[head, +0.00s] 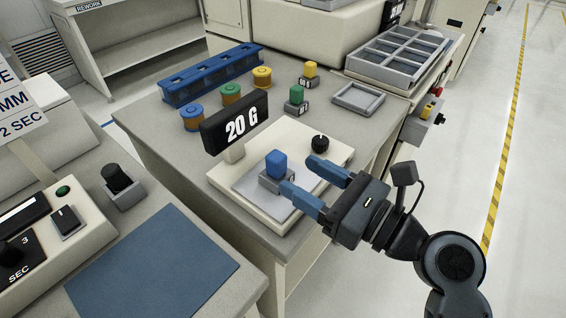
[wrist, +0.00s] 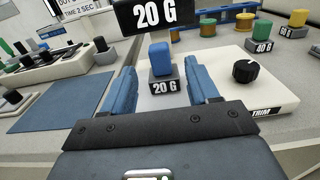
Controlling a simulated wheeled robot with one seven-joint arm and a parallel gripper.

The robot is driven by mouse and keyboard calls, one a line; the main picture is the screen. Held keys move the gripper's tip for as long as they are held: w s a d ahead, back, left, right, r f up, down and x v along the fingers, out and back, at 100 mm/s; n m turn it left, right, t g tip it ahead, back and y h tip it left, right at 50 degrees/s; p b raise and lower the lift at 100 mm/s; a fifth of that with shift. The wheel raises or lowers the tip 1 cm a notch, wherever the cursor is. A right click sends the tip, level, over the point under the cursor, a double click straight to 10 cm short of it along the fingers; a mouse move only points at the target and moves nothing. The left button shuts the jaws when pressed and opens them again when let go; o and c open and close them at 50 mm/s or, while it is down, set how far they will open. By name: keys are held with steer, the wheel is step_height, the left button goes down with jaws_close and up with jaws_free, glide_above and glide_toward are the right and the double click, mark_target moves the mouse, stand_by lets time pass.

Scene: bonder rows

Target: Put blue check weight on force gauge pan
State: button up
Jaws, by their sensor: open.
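The blue check weight (head: 277,163), a blue block on a grey base marked 20 G, stands upright on the grey pan (head: 245,188) of the cream force gauge (head: 225,185). In the wrist view the weight (wrist: 160,58) shows between and just beyond my fingertips. My gripper (head: 298,176) is open, with its blue fingers pointing at the weight from the right and a gap showing beside it. One finger hides part of the base in the head view. The gauge's black display (head: 235,124) reads 20 G.
A black TRIM knob (head: 320,144) stands on the gauge close to my far finger. Behind are a green 40 G weight (head: 297,94), a yellow weight (head: 310,69), several spools and an empty grey tray (head: 358,98). A blue mat (head: 155,265) lies left.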

steer(key=v, duration=0.3)
steer(key=shift+s+d, duration=0.25)
steer(key=s+d+f+n+t+h, duration=0.3)
steer(key=s+d+f+n+h, duration=0.4)
steer(key=s+d+f+h, duration=0.4)
steer(key=s+d+r+n+h, duration=0.1)
steer(key=s+d+r+n, duration=0.1)
steer(key=s+n, duration=0.7)
steer(key=s+d+r+n+h, duration=0.2)
steer(key=s+r+n, duration=0.2)
steer(key=s+n, duration=0.5)
steer(key=shift+s+r+n+t, duration=0.2)
steer(key=shift+s+n+t, duration=0.15)
steer(key=shift+s, duration=0.45)
steer(key=shift+d, duration=0.1)
